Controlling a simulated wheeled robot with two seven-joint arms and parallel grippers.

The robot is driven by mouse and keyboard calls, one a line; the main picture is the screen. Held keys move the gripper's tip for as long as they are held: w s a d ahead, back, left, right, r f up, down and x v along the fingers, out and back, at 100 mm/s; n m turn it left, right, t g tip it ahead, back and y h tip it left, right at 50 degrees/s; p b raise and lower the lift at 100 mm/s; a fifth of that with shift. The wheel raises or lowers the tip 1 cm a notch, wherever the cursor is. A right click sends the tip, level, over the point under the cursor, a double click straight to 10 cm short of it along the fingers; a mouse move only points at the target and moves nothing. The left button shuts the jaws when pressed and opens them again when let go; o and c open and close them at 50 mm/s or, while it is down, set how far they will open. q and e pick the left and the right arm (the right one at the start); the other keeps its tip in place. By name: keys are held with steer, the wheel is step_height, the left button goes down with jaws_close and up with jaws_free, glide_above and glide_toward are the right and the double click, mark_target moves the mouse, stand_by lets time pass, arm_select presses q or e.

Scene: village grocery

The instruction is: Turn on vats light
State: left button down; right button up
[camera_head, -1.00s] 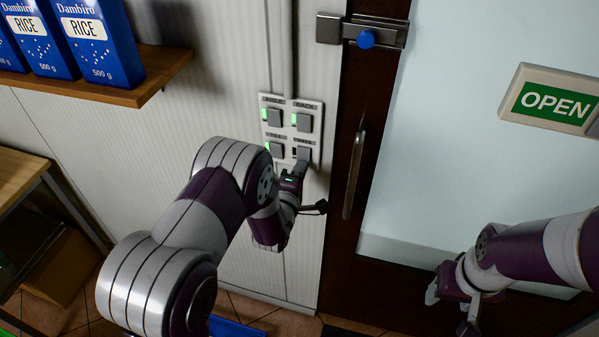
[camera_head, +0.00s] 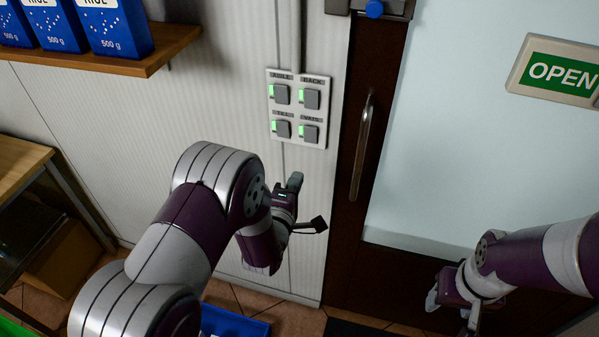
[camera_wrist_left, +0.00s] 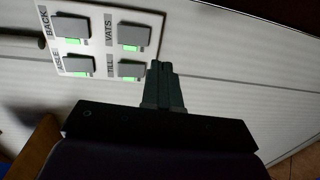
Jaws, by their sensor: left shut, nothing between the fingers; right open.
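A white switch panel (camera_head: 297,109) with two rows of two grey switches is on the wall beside the door. The vats switch (camera_head: 311,133) is at its lower right and shows a lit green strip. The other switches also show green strips. My right gripper (camera_head: 447,290) is open and empty in front of the door, at the lower right.
A dark door with a metal handle (camera_head: 362,147) and an OPEN sign (camera_head: 560,73) is to the right. A wooden shelf (camera_head: 150,59) with blue rice boxes is at upper left. A blue crate (camera_head: 233,323) is on the floor below.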

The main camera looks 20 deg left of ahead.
arm_select(q)
steer(key=s+f+m+g, duration=0.8)
steer(key=s+f+m, duration=0.1)
steer(key=s+f, duration=0.1)
steer(key=s+a+r+m+g, duration=0.2)
steer(key=s+r+m+g, duration=0.5)
steer(key=s, duration=0.5)
step_height(320, 180, up, 3)
steer(key=shift+a+f+m+g+y, duration=0.15)
steer(key=shift+a+m+g+y, duration=0.2)
steer(key=shift+m, duration=0.65)
arm_select(e)
steer(key=shift+s+f, duration=0.3)
steer(key=shift+f, duration=0.05)
arm_select(q)
steer(key=shift+s+d, duration=0.1)
steer(key=shift+s, duration=0.05)
